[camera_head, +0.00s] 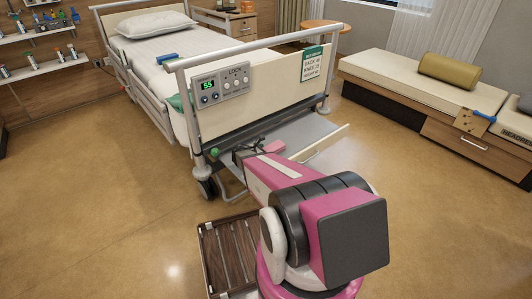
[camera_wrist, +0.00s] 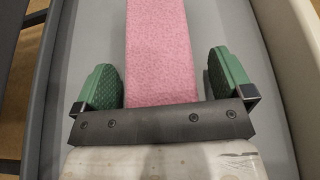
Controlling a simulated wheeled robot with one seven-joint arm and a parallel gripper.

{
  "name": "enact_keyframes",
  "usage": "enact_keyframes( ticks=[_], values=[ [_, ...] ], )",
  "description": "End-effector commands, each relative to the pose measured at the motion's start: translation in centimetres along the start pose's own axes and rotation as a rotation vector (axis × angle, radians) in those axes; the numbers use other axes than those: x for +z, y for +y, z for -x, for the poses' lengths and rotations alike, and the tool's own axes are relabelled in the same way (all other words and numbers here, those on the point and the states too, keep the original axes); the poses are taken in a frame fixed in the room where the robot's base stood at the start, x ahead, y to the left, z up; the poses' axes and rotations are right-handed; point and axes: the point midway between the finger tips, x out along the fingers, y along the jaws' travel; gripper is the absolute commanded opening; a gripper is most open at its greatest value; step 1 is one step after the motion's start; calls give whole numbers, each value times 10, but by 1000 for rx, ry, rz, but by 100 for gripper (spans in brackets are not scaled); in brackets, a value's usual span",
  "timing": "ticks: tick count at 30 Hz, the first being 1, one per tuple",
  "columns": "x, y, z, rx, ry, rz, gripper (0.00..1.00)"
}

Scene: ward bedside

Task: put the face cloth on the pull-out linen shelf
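The pink face cloth (camera_wrist: 161,50) lies as a long flat strip on the grey surface of the pull-out linen shelf (camera_wrist: 232,22) in the wrist view. In the head view a small pink part of the cloth (camera_head: 273,146) shows on the shelf (camera_head: 313,127), which is drawn out at the foot of the bed. My gripper (camera_wrist: 165,85) is open, its green pads on either side of the cloth. The right pad stands clear of it; the left is very close, and contact cannot be told. In the head view my gripper (camera_head: 245,154) is at the shelf, partly hidden by my arm.
The bed's footboard (camera_head: 260,96) with its control panel rises behind the shelf. A slatted wooden thing (camera_head: 230,252) is on the floor beside my arm. A bench (camera_head: 420,90) with a bolster (camera_head: 449,71) stands at the right. The floor between is clear.

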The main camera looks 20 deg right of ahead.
Motion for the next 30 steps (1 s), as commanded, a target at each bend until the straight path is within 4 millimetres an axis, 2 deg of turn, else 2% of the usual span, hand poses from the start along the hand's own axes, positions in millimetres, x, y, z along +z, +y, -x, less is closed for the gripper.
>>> enact_keyframes(
  ticks=[11, 14, 24, 30],
  values=[
    [3, 0, 5, 1, 0, 1, 97],
    [3, 0, 18, 3, 0, 2, 97],
    [3, -1, 82, 2, 0, 1, 97],
    [3, 0, 109, 2, 0, 1, 97]
  ],
)
